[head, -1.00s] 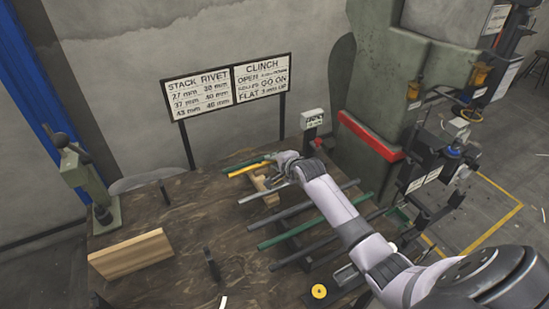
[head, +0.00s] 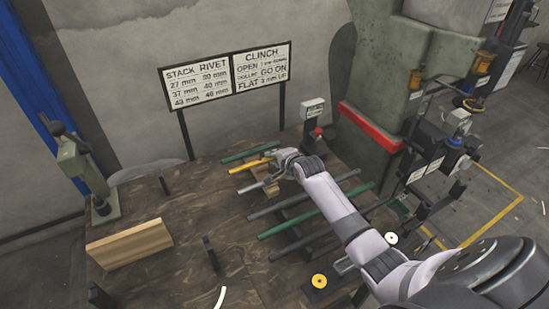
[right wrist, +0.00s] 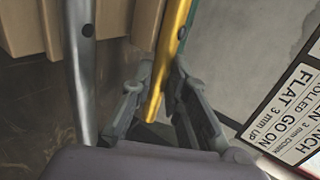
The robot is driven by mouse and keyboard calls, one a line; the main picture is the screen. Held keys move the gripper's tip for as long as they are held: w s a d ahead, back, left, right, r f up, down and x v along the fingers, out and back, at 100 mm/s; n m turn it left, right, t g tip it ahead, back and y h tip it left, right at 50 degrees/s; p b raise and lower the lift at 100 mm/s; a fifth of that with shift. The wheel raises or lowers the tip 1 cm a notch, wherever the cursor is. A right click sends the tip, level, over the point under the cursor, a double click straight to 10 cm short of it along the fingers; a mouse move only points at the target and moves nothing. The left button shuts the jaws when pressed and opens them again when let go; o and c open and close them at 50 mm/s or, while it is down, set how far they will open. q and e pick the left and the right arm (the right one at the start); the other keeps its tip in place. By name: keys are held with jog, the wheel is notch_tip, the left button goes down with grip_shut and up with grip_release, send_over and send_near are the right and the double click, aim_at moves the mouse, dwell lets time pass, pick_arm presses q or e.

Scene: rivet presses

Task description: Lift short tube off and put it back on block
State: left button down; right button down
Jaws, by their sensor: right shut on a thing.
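A yellow tube (head: 249,164) lies at the left end of the row of tubes in the head view, pointing left out of my right gripper (head: 276,164). In the right wrist view the yellow tube (right wrist: 176,35) runs between the two fingers of my right gripper (right wrist: 163,80), which is shut on it. A wooden block (right wrist: 138,22) is beside and behind the tube there. Whether the tube touches the block or is raised off it, I cannot tell. My left gripper is not in view.
A grey tube (head: 250,187) lies close beside the yellow one, with a green tube (head: 250,152) behind. More tubes lie in front. Two signs (head: 228,82) stand behind; a green machine (head: 385,100) is at right. The table's left middle holds a wooden board (head: 130,245).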

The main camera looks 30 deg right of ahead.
jog(key=shift+f+b, duration=0.3)
jog(key=shift+f, duration=0.35)
jog(key=c, duration=1.5)
grip_release()
jog(key=shift+s, duration=0.1)
jog(key=v, duration=1.2)
jog(key=shift+a+r, duration=0.1)
